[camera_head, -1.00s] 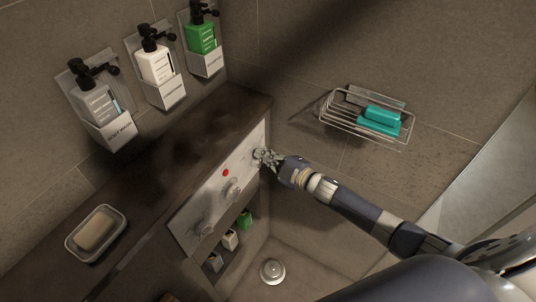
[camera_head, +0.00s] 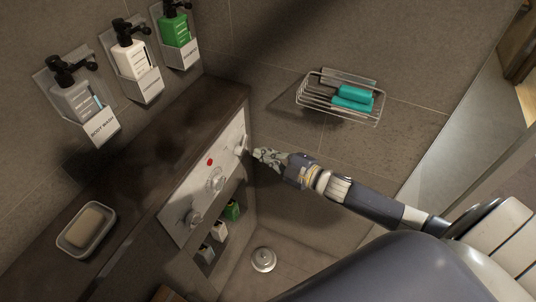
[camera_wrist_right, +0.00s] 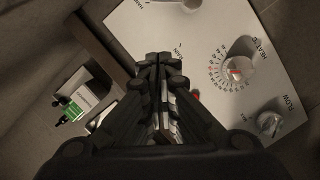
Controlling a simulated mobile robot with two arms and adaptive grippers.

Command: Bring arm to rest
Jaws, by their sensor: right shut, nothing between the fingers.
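My right gripper (camera_head: 262,155) reaches in from the right in the head view, in front of the upper end of the white control panel (camera_head: 181,205). It is shut and empty. In the right wrist view its closed fingers (camera_wrist_right: 160,62) point at the panel (camera_wrist_right: 140,35), which has a dial (camera_wrist_right: 238,70) and a knob (camera_wrist_right: 270,122). The fingers look apart from the knob (camera_head: 241,146) beside them in the head view, though the gap is small. My left gripper is not in view.
Three wall dispensers (camera_head: 131,56) hang at the upper left. A soap dish (camera_head: 66,243) sits on the dark ledge (camera_head: 150,150). A wire rack (camera_head: 312,98) holds teal soap (camera_head: 352,98). Small bottles (camera_head: 232,210) stand in a niche below the panel. A drain (camera_head: 263,259) lies on the floor.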

